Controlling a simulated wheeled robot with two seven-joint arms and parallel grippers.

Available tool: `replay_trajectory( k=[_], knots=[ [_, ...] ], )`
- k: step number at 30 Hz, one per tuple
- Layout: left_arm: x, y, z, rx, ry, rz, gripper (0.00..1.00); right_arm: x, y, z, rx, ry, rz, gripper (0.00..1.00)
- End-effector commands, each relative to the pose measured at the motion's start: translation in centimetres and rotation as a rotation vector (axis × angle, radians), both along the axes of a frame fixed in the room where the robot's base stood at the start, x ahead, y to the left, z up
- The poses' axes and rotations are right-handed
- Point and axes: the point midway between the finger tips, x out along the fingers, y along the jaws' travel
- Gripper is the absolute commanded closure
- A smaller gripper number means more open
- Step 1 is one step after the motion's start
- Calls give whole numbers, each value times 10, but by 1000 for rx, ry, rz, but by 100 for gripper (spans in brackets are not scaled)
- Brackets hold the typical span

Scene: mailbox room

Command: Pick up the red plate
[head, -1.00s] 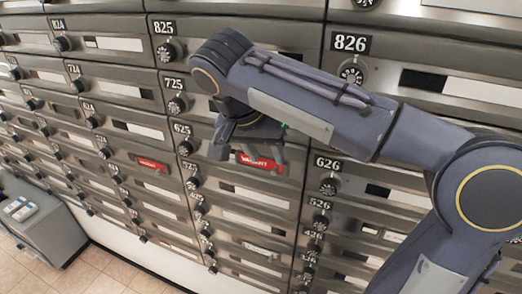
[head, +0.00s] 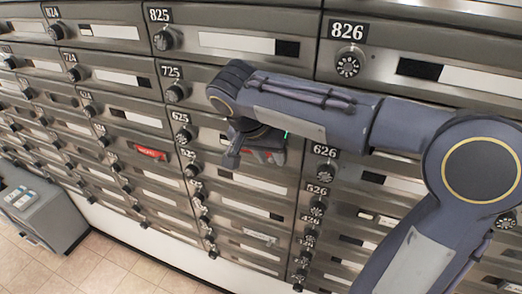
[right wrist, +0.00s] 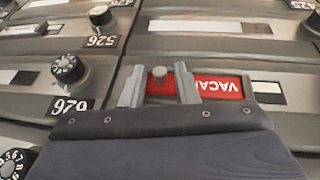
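A red plate (right wrist: 222,87) with white lettering, partly readable as "VACA", sits in a slot on the mailbox front in the right wrist view. A small grey knob (right wrist: 160,74) stands at its left part. My right gripper (right wrist: 159,69) is open, with one finger on each side of the knob; I cannot tell whether they touch the plate. In the head view my right gripper (head: 252,156) covers most of this plate (head: 262,155). A second red plate (head: 150,152) sits on a mailbox further left, clear of the gripper. My left gripper is not in view.
The wall of grey mailboxes (head: 230,70) fills most of the head view, with round dials (head: 348,64) jutting out. A grey box-shaped unit (head: 45,215) stands at the lower left on the tiled floor (head: 110,265).

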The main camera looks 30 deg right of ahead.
Motion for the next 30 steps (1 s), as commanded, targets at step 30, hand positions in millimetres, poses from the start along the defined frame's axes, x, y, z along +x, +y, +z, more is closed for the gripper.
replay_trajectory(
  k=[30],
  knots=[
    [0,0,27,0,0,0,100,-7,22,35,-1,-1,8,100]
  ],
)
